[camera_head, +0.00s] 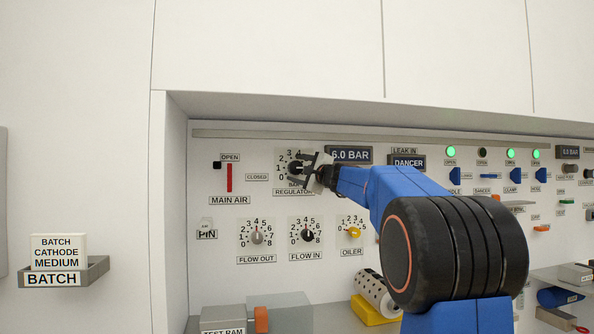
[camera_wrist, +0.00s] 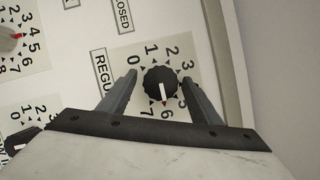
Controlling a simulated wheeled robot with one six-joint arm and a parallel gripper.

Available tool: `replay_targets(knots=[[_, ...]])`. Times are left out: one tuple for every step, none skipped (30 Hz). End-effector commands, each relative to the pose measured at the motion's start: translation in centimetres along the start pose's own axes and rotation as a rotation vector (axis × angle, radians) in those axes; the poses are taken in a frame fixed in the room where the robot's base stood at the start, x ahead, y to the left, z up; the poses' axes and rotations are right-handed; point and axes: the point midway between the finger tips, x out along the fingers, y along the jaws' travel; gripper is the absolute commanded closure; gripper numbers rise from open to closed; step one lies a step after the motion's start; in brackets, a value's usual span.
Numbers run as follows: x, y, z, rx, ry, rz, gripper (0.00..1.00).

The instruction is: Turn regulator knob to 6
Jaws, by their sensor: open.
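The regulator knob (camera_head: 295,168) is black and sits on a white numbered dial in the upper part of the wall panel, partly hidden by my gripper (camera_head: 311,171). In the wrist view the knob (camera_wrist: 160,83) shows fully, and its white and red pointer mark points at the 6. My gripper (camera_wrist: 158,77) is open there, with one finger on each side of the knob. Gaps show between the fingers and the knob. The display (camera_head: 350,155) right of the dial reads 6.0 BAR.
Below are the flow out knob (camera_head: 257,237), the flow in knob (camera_head: 307,235) and the yellow oiler knob (camera_head: 354,233). A red main air handle (camera_head: 229,177) is at left. A white overhang (camera_head: 300,108) juts above the panel. Grey boxes (camera_head: 280,312) stand below.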

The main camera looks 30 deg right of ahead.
Motion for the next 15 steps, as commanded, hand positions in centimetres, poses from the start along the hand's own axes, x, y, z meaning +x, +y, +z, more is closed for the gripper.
replay_targets(knots=[[-0.6,-0.1,0.0,0.000,0.001,-0.001,0.42],[-0.9,-0.1,-0.1,0.000,0.002,-0.001,0.42],[-1.6,-0.1,0.0,0.000,0.001,-0.001,0.42],[-2.1,-0.1,0.0,-0.001,0.001,-0.001,0.42],[-2.6,-0.1,0.0,-0.001,0.001,-0.001,0.42],[-3.4,-0.1,0.0,-0.001,0.002,-0.001,0.42],[-4.0,-0.1,0.0,-0.001,0.002,-0.001,0.42],[-4.6,-0.1,0.0,-0.002,0.002,-0.001,0.42],[-5.4,-0.1,0.0,-0.001,0.002,-0.001,0.42],[-6.0,-0.1,0.0,-0.001,0.002,-0.001,0.42],[-6.6,-0.1,0.0,-0.002,0.002,-0.002,0.42],[-7.4,-0.1,-0.1,-0.001,0.002,-0.001,0.42],[-8.0,-0.1,-0.1,-0.001,0.002,-0.001,0.42],[-8.6,-0.1,0.0,-0.001,0.002,-0.001,0.42],[-9.4,-0.1,-0.1,-0.001,0.003,-0.001,0.42]])
